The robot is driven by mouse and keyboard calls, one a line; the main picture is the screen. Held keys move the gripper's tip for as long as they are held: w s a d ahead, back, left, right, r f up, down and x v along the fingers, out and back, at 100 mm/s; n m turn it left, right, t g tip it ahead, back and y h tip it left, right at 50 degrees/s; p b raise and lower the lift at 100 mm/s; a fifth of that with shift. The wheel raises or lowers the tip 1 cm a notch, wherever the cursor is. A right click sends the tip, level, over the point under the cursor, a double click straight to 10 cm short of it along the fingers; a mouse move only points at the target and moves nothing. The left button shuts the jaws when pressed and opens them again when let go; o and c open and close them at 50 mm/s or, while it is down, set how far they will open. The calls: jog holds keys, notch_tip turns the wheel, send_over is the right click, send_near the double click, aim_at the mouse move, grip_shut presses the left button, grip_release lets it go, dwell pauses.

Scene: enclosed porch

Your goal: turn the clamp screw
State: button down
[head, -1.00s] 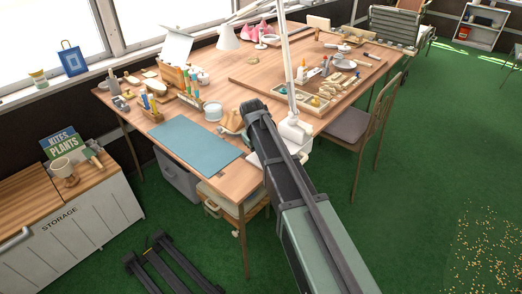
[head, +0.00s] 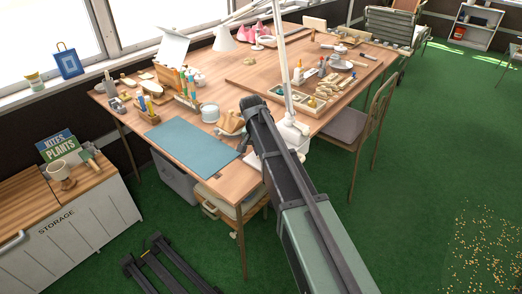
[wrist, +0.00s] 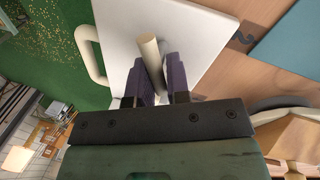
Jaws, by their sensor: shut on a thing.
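In the wrist view my gripper (wrist: 153,78) has its two dark purple fingers closed on a short cream rod (wrist: 149,47), which appears to be the clamp screw or its bar. A white flat panel (wrist: 190,25) lies behind the rod, with a cream loop handle (wrist: 88,55) at its left. In the head view my arm reaches to the near edge of the wooden table (head: 235,178). The fingers and the screw are hidden there behind my own arm. A white lamp (head: 284,60) rises beside the arm from a white base (head: 292,133).
A blue mat (head: 192,148) and many craft items cover the table. A wooden chair (head: 358,125) stands at its right. Green floor (head: 420,200) is open at right.

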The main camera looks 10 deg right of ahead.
jog(key=shift+s+m, duration=0.2)
jog(key=shift+m, duration=0.6)
jog(key=shift+d, duration=0.1)
jog(key=c, duration=1.1)
grip_release()
jog(key=shift+c, duration=0.2)
notch_tip(320, 180, up, 11)
jog(key=w+a+p, duration=0.1)
jog(key=p, duration=0.9)
jog(key=shift+w+a+f+p, duration=0.2)
jog(key=shift+a+p, duration=0.1)
